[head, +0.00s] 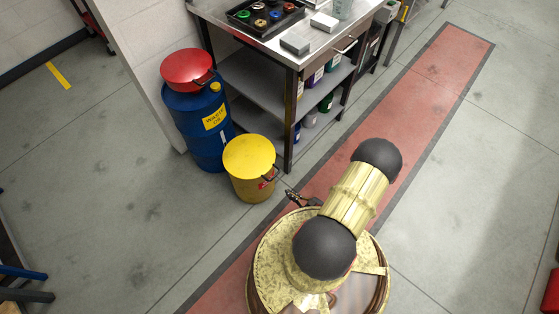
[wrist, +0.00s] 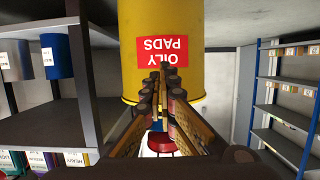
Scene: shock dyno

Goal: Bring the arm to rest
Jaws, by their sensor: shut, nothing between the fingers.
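My arm, with gold and black links, is folded over my round base in the head view. My gripper (head: 294,196) shows small and dark at the base's upper edge, just right of and below the yellow bin (head: 250,165). In the wrist view, my gripper (wrist: 160,82) has its two fingers converging to the tips, shut and empty. The yellow bin (wrist: 160,25) appears upside down behind the fingers there, with a red "OILY PADS" label (wrist: 163,54). The gap between fingertips and bin cannot be judged exactly.
A steel bench (head: 300,60) with a tray of coloured parts (head: 264,15) and stocked shelves stands beyond the bin. A blue drum (head: 195,118) with a red lid (head: 187,69) stands left of it. A red floor lane (head: 432,85) runs clear to the upper right. Open floor lies left and right.

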